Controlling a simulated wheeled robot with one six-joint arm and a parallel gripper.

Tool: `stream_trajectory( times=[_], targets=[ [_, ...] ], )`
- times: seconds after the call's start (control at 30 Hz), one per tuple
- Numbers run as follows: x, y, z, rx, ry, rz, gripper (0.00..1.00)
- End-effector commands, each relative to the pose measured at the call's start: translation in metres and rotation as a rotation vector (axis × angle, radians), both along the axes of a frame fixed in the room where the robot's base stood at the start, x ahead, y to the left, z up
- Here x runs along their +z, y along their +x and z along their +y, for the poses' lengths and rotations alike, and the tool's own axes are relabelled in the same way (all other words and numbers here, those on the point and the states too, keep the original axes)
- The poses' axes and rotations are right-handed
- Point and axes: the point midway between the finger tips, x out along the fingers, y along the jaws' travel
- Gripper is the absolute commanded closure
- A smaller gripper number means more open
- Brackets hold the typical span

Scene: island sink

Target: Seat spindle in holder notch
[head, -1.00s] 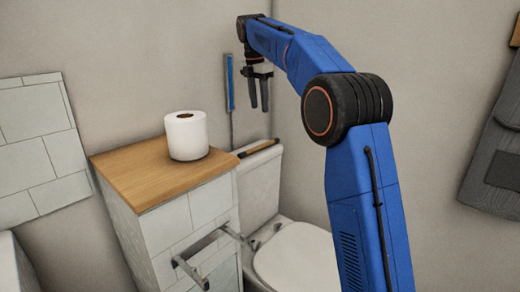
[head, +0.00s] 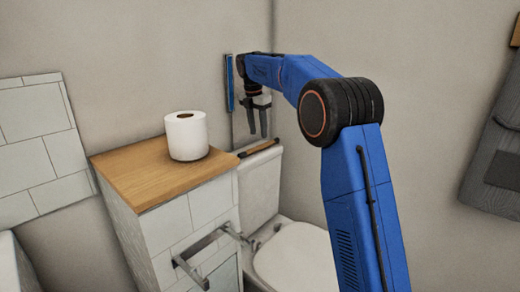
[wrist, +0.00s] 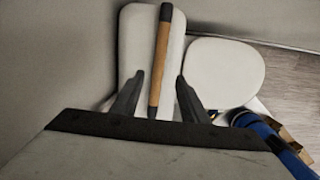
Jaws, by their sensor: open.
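The spindle (head: 259,148) is a wooden rod with dark ends, lying on the toilet's tank lid (head: 262,160). It also shows in the wrist view (wrist: 161,58), running lengthwise between my finger lines. My gripper (head: 257,133) points down just above the spindle, fingers apart and empty. In the wrist view the fingers of my gripper (wrist: 158,78) stand one on each side of the rod. I cannot tell whether they reach down to its height. The metal holder (head: 203,245) sticks out from the tiled cabinet's side; its notches are too small to make out.
A white paper roll (head: 187,136) stands on the cabinet's wooden top (head: 150,170). The toilet seat (head: 298,255) is below right of the tank. A blue strip-like thing (head: 229,82) is on the wall behind my gripper. A grey towel (head: 490,160) hangs at right.

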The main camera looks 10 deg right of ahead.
Motion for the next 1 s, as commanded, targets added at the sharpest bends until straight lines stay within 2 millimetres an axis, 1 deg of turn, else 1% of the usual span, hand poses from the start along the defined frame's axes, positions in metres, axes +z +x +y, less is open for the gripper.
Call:
stream_trajectory(
  times=[0.03, 0.27, 0.37, 0.6, 0.67, 0.9, 0.93, 0.97, 1.0],
  targets=[
    [-0.005, 0.0, -0.001, 0.0, 0.0, 0.001, 0.6],
    [-0.015, 0.002, -0.002, 0.0, 0.0, 0.0, 0.6],
    [-0.023, 0.003, -0.003, 0.0, 0.0, 0.002, 0.6],
    [-0.055, 0.008, -0.006, 0.0, 0.0, 0.002, 0.6],
    [-0.06, 0.008, -0.007, 0.0, 0.0, 0.002, 0.6],
    [-0.063, 0.009, -0.007, 0.0, 0.0, 0.0, 0.6],
    [-0.063, 0.009, -0.007, 0.0, 0.0, 0.0, 0.62],
    [-0.063, 0.009, -0.007, 0.0, 0.0, 0.0, 0.69],
    [-0.063, 0.009, -0.007, 0.0, 0.0, 0.0, 0.79]
  ],
)
